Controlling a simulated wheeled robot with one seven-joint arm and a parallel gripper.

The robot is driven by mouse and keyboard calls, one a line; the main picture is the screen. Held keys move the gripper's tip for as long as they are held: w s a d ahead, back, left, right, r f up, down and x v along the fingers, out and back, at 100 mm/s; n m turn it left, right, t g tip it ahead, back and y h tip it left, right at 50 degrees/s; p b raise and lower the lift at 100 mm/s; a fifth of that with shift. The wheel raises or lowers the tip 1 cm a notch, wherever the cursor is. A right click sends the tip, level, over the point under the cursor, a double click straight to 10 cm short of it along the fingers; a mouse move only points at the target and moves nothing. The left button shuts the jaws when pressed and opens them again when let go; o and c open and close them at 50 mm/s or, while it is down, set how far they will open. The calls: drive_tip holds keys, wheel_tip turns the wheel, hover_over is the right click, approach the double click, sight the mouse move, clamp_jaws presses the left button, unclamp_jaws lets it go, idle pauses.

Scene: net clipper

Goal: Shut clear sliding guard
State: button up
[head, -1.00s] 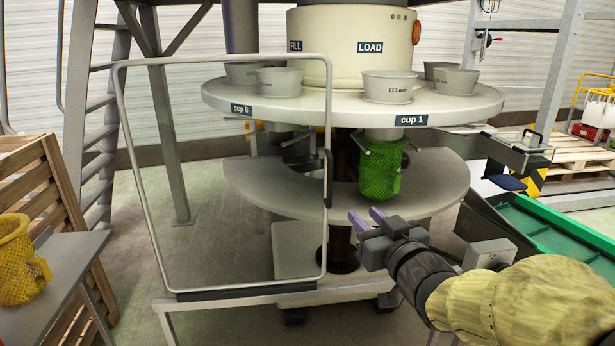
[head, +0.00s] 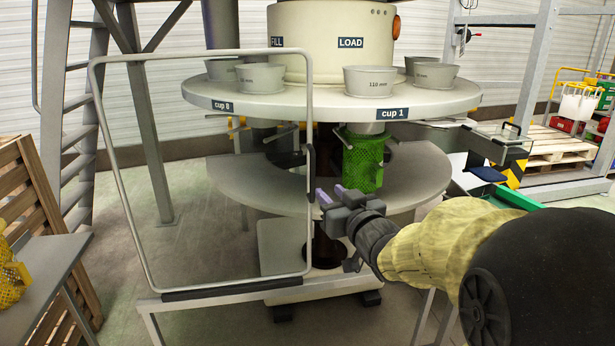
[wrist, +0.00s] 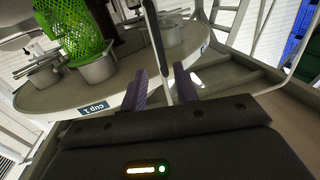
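The clear sliding guard (head: 235,287) is a see-through panel in a rounded grey frame. It stands in front of the left part of the round machine, leaving the cup 1 side uncovered. Its dark upright handle (head: 310,172) is on the frame's right edge. My gripper (head: 327,194) is just right of the handle, fingers pointing left toward it. In the wrist view, the two purple-grey fingers (wrist: 163,86) are apart, and the dark handle (wrist: 157,45) lines up with the gap between them. I cannot tell whether they touch it.
The turntable (head: 440,101) carries several grey cups. A green net (head: 362,163) hangs beneath cup 1, behind my gripper. A grey side table (head: 45,265) with a yellow net (head: 10,275) stands at the left. Open floor lies left of the guard.

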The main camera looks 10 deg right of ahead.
sight(314, 176)
drive_tip(key=w, duration=0.3)
drive_tip(key=w+a, duration=0.1)
drive_tip(key=w, duration=0.3)
drive_tip(key=w+a, duration=0.1)
drive_tip(key=w, duration=0.2)
drive_tip(key=shift+w, duration=0.2)
clamp_jaws()
